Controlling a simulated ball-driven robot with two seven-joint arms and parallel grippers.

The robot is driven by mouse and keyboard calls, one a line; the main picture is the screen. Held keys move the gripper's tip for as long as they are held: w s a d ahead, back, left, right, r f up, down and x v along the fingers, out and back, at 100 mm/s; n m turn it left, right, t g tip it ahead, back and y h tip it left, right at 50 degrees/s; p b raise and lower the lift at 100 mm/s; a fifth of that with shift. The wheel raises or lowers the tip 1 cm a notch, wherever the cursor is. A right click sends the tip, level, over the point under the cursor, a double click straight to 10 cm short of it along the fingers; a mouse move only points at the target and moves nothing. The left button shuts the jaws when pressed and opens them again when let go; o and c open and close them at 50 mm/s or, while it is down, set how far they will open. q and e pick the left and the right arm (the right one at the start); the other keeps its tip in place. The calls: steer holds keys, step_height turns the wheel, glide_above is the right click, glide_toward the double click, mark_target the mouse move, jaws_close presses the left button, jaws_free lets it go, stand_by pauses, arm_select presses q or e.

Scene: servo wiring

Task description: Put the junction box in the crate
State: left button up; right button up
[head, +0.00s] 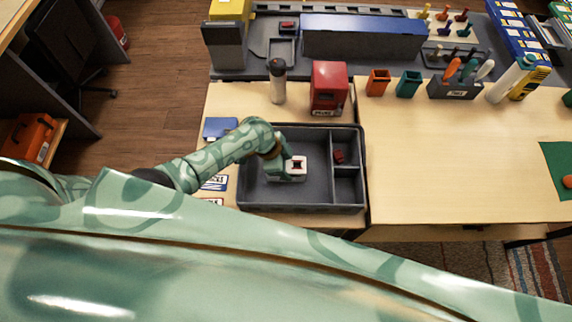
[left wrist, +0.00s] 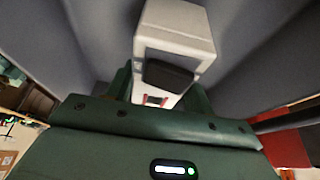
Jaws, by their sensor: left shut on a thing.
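The crate (head: 316,188) is a dark grey divided tray on the wooden table, with a large left compartment and two smaller right ones. My left gripper (head: 289,168) is inside the outline of the large compartment, low over or in it. It is shut on the junction box (head: 299,163), a small whitish box with a dark front. In the left wrist view the box (left wrist: 178,35) sits between the green fingers, with grey crate walls around it. Whether the box touches the crate floor is hard to tell. My right gripper is not in view.
A dark red block (head: 339,156) lies in the upper right compartment. A blue item (head: 220,128) lies left of the crate.

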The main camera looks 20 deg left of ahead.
arm_select(q)
steer(key=o, duration=1.1)
steer(key=shift+a+r, duration=0.1)
steer(key=shift+r, duration=0.3)
steer(key=p+v, duration=0.4)
steer(key=v, duration=0.6)
steer(key=shift+s+a, duration=0.1)
steer(key=shift+s, duration=0.05)
steer(key=shift+a+r, duration=0.2)
steer(key=shift+r, duration=0.35)
